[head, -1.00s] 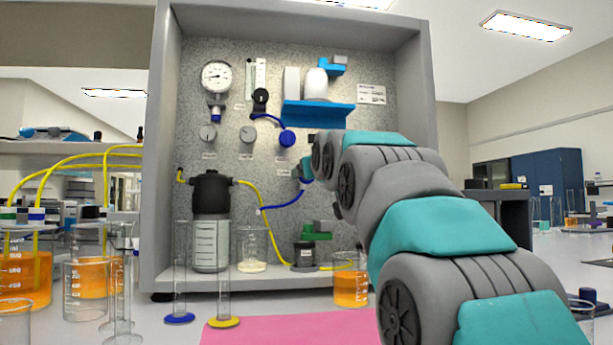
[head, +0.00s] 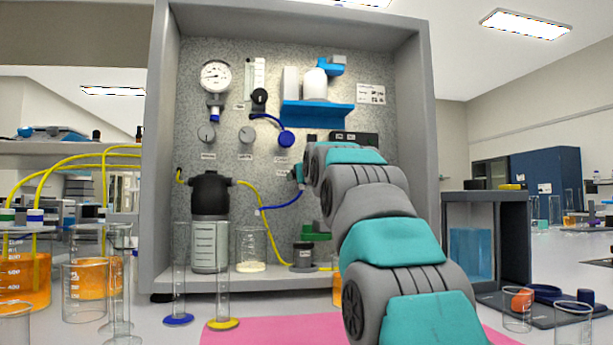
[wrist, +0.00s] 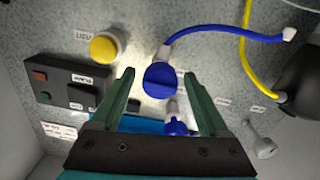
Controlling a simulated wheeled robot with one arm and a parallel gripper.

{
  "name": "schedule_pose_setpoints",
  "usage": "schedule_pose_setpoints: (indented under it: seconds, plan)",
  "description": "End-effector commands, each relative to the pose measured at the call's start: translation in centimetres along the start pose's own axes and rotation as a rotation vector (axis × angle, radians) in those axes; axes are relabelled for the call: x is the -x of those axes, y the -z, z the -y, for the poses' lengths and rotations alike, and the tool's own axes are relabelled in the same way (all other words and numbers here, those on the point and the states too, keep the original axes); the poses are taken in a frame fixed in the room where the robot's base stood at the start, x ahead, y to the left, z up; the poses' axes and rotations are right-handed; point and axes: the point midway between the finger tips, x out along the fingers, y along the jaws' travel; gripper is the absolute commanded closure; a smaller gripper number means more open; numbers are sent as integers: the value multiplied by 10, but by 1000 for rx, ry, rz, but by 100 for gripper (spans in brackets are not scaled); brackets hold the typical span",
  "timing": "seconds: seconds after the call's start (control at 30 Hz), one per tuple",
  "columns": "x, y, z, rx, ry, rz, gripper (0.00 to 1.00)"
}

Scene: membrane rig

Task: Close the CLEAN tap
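In the wrist view, a round blue tap (wrist: 160,80) with a raised handle bar sits on the speckled panel, with a blue hose (wrist: 225,33) running from it. My gripper (wrist: 155,74) is open, its two green fingers on either side of this tap in the picture; I cannot tell whether they touch it. A second blue knob (wrist: 176,127) shows between the fingers, nearer the palm. In the head view my gripper (head: 298,173) is at the panel and its arm hides the first tap. The second blue knob (head: 286,138) is above it. The labels are too small to read surely.
A yellow button (wrist: 105,47) and a black switch box (wrist: 70,85) lie left of the fingers in the wrist view. In the head view, a blue shelf (head: 318,115) is above, and a black-capped vessel (head: 210,230) and beaker (head: 251,250) stand lower left.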

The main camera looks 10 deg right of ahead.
Motion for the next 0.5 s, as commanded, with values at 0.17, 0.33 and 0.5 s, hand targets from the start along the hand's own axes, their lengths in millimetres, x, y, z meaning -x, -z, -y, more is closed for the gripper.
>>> schedule_pose_setpoints:
  seconds: [0.17, 0.33, 0.5]
  plan:
    - [0, 0, 0, 0, 0, 0, 43]
    - [0, 0, 0, 0, 0, 0, 62]
    - [0, 0, 0, 0, 0, 0, 81]
